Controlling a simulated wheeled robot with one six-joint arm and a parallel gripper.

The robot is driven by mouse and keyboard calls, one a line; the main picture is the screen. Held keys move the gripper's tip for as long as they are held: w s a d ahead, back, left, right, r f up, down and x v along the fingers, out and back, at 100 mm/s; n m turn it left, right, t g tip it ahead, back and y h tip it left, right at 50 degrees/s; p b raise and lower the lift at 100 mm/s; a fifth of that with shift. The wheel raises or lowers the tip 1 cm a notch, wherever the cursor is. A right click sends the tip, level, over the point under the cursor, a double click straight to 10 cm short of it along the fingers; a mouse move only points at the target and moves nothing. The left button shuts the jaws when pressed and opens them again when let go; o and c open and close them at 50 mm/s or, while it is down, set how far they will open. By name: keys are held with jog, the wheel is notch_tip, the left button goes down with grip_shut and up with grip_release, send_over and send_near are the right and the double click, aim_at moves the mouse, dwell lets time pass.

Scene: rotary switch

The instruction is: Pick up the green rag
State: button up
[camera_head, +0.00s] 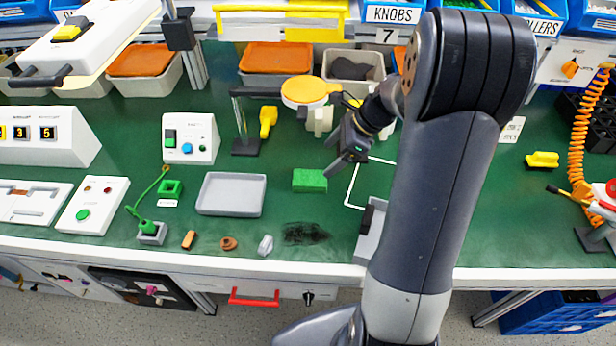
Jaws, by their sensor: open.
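The green rag (310,181) looks like a small, flat, bright green rectangular pad. It lies on the dark green bench top, right of a grey tray. My gripper (340,163) is open and empty. It hangs just above and to the right of the rag in the picture, pointing down and left. It appears apart from the rag, but its exact height above the bench is hard to tell. My arm comes in from the lower right and hides part of the bench behind it.
The shallow grey tray (232,194) stands left of the rag. A black smudge (305,234) marks the bench in front of it. A yellow round-topped lamp (305,91) stands behind. A white outlined area (354,187) lies right. Bench edge (190,257) is at the front.

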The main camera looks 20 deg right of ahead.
aim_at(311, 178)
jog(key=x, duration=0.3)
jog(key=shift+a+f, duration=0.2)
jog(key=shift+f, duration=0.1)
jog(key=shift+s+x, duration=0.2)
jog(key=shift+x, duration=1.15)
jog(key=shift+s+x, duration=0.25)
jog(key=shift+x, duration=1.1)
jog(key=shift+c, duration=0.2)
jog(key=c, duration=1)
jog(key=shift+d, duration=0.1)
jog(key=s+d+r, duration=0.1)
jog(key=d+r, duration=0.1)
jog(key=d, duration=0.2)
jog(key=s+d+r, duration=0.1)
jog(key=d+r, duration=0.2)
jog(key=d, duration=0.1)
jog(key=s+d+r, duration=0.2)
jog(key=d+r, duration=0.1)
jog(key=d, duration=0.2)
jog(key=shift+s+d, duration=0.1)
